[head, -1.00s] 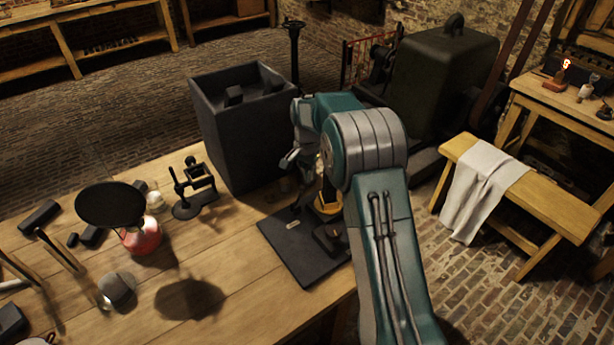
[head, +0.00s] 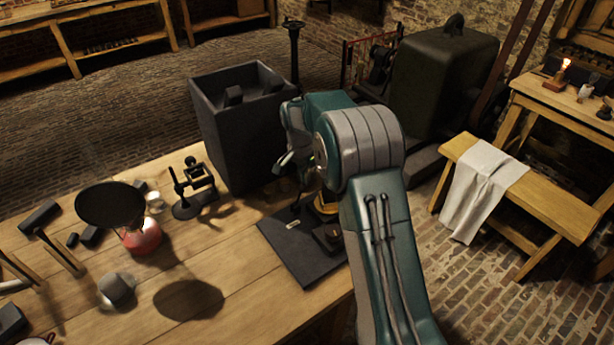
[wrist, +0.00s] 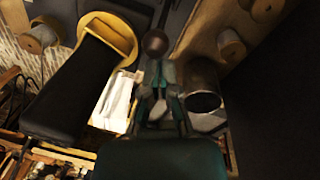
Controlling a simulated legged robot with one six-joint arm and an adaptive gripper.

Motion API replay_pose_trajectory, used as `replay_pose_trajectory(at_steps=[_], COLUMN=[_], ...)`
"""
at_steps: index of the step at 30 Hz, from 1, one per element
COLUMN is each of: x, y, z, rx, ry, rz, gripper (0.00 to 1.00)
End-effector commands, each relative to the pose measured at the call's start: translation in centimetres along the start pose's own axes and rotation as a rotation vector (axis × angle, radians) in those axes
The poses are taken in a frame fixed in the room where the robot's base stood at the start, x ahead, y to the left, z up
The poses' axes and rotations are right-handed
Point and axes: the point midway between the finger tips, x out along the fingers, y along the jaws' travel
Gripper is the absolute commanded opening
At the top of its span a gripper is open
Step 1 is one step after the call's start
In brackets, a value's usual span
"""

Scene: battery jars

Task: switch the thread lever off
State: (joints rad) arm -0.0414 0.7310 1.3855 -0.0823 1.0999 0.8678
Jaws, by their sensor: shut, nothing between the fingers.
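My gripper (head: 286,163) is shut and empty, above the dark base plate (head: 292,258) at the bench's right end. In the wrist view the closed fingers (wrist: 158,72) point at a small round dark knob (wrist: 155,42) on a thin stem. It may be the thread lever's knob; I cannot tell whether they touch or how the lever is set. A yellow ring (wrist: 112,33) with a black body is left of the fingers, and a dark open cylinder (wrist: 201,84) is right of them. My arm hides much of the device in the head view.
A tall dark bin (head: 235,140) stands just behind the plate, close to my gripper. A small black stand (head: 193,190) and a red lamp with a dark disc (head: 110,205) are to the left. A bench with a white cloth (head: 482,185) is at right.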

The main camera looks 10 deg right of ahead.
Motion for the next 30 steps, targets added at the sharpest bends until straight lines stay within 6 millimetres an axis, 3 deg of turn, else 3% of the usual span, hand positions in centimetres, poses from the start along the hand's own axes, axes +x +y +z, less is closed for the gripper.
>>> replay_pose_trajectory(at_steps=[17, 30], x=[-0.6, -1.1], y=[-0.6, -1.9], z=[1.5, 4.8], rx=[0.01, 0.043], ry=[0.143, 0.479], rz=[0.06, 0.199], gripper=[0.0, 0.0])
